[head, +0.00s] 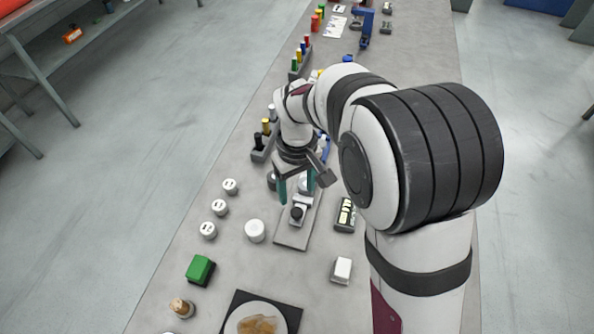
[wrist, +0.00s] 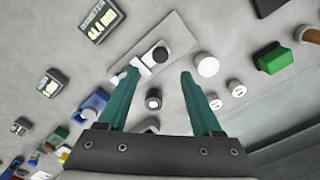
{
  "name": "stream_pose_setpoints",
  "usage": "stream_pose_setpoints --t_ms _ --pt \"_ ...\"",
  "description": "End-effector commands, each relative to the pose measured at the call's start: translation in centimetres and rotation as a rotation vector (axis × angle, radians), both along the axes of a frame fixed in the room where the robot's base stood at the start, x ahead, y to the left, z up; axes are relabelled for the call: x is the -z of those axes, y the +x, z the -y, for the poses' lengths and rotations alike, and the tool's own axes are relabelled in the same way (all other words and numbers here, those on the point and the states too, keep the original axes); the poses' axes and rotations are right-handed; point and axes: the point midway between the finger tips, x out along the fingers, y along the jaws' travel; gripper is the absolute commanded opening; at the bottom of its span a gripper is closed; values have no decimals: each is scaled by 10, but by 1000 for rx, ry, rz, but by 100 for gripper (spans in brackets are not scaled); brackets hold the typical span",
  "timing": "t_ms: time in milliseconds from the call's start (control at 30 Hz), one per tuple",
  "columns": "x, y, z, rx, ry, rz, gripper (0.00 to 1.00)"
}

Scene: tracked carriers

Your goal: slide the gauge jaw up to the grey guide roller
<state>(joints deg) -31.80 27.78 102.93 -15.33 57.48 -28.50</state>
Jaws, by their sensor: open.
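A flat grey plate (head: 290,238) lies on the bench below my gripper (head: 297,194). On it is a light sliding piece with a black knob (head: 298,212), which looks like the gauge jaw; the knob also shows in the wrist view (wrist: 160,54). A pale grey round piece (head: 304,184), probably the guide roller, stands farther along the plate, partly hidden by my fingers. My gripper is open and empty, its teal fingers pointing down above the plate. In the wrist view its fingertips (wrist: 159,73) are apart, with the knob beyond them. I cannot tell the exact gap between jaw and roller.
A white cylinder (head: 255,231) and several small white caps (head: 220,207) stand left of the plate. A black display box (head: 345,215) and a white block (head: 342,270) are at its right. A green block (head: 200,269) and a dish on a black mat (head: 285,312) are nearer.

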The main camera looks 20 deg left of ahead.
Motion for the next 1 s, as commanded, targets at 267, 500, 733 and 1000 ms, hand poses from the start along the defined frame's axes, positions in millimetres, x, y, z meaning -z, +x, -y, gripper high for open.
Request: stream_pose_setpoints --t_ms 267,500,733,1000 --pt "-66 1 0 -1 1 2 66" --pt "-75 0 0 -1 -1 -1 66" --pt "-74 0 0 -1 -1 -1 66" --pt "-74 0 0 -1 -1 -1 66"
